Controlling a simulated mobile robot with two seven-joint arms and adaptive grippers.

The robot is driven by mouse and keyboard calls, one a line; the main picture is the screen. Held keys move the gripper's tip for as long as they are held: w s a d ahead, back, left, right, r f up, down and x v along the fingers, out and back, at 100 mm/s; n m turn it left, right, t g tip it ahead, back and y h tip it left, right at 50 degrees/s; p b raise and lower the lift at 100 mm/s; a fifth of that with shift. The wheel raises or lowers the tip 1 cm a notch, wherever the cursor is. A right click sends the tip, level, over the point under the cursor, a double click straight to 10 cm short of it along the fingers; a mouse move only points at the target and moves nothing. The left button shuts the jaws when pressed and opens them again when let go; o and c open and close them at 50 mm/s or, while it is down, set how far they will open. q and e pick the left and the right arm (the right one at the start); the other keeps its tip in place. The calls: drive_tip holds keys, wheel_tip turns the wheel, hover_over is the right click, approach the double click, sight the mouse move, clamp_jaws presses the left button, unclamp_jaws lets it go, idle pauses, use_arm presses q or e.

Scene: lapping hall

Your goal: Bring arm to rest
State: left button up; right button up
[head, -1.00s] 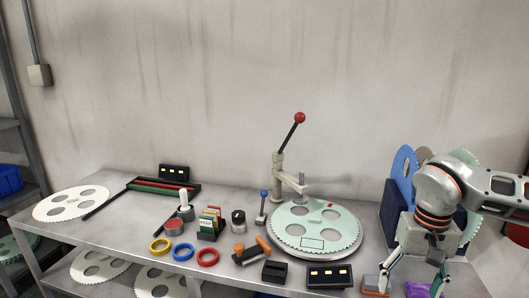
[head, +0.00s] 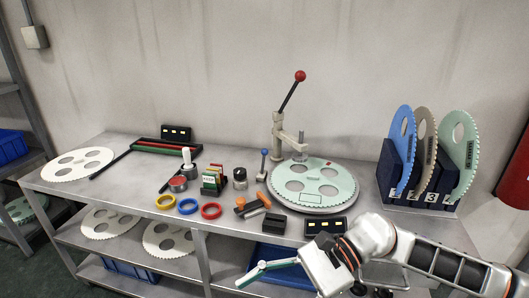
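My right arm comes in from the lower right, and its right gripper (head: 255,275) points left, in front of the bench's front edge and below the top. I see nothing held in the visible part. My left gripper is not in view.
The steel bench (head: 120,160) carries a lever press (head: 278,135) over a pale green disc (head: 313,187). A dark rack (head: 388,170) holds upright toothed discs at right. Yellow, blue and red rings (head: 211,211) lie near the front. A blue bin (head: 275,258) is below.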

drive_tip(key=w+a+r+m+t+y, duration=0.4)
drive_tip(key=r+m+t+y, duration=0.35)
drive_tip(key=m, duration=1.05)
drive_tip(key=w+d+f+m+t+h, duration=0.35)
drive_tip(key=f+m+t, duration=0.25)
drive_tip(key=m, duration=0.4)
drive_tip(key=w+d+f+m+t+h, duration=0.3)
drive_tip(key=w+d+f+m+t, duration=0.25)
drive_tip(key=m, duration=0.45)
drive_tip(key=s+d+f+m+h, duration=0.3)
drive_tip(key=d+f+m+h, duration=0.1)
drive_tip(key=f+m, duration=0.25)
drive_tip(key=s+d+f+m+h, duration=0.25)
drive_tip(key=d+f+m, duration=0.2)
drive_tip(key=f, duration=0.35)
drive_tip(key=s+d+f+m+g+h, duration=0.3)
drive_tip(key=s+d+f+m, duration=0.4)
drive_tip(key=s+f, duration=0.4)
wheel_tip(320, 180, down, 2)
drive_tip(key=shift+d+m+g+h, duration=0.25)
drive_tip(key=shift+m+h, duration=0.25)
drive_tip(key=shift+h, duration=0.25)
